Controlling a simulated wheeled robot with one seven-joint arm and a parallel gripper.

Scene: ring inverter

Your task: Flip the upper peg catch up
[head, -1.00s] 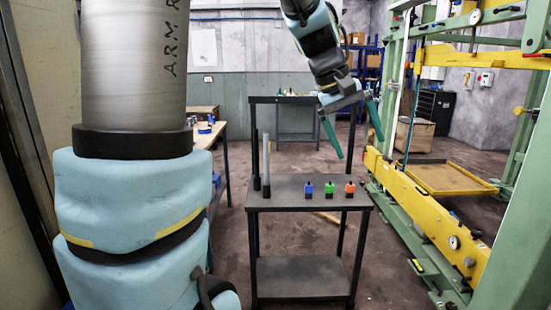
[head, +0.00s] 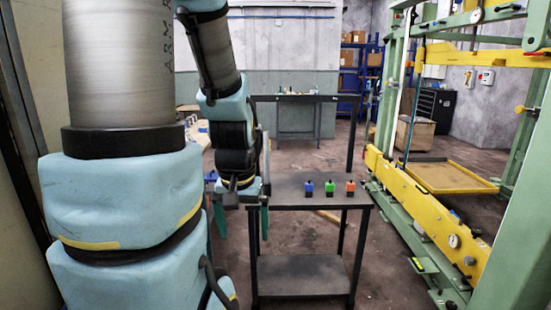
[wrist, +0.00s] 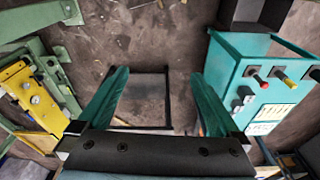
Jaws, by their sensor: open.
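My gripper (head: 243,220) is open and empty, pointing down at the left edge of the dark stand. In the wrist view, its green fingers (wrist: 160,76) are wide apart, with floor and a dark shelf between them. The green and yellow ring inverter frame (head: 397,120) stands at the right of the head view, well away from my gripper. I cannot tell which part is the upper peg catch.
The dark stand (head: 290,187) holds a blue block (head: 309,188), a green block (head: 329,188) and an orange block (head: 350,188). A teal panel (wrist: 240,60) with coloured knobs is at the wrist view's right.

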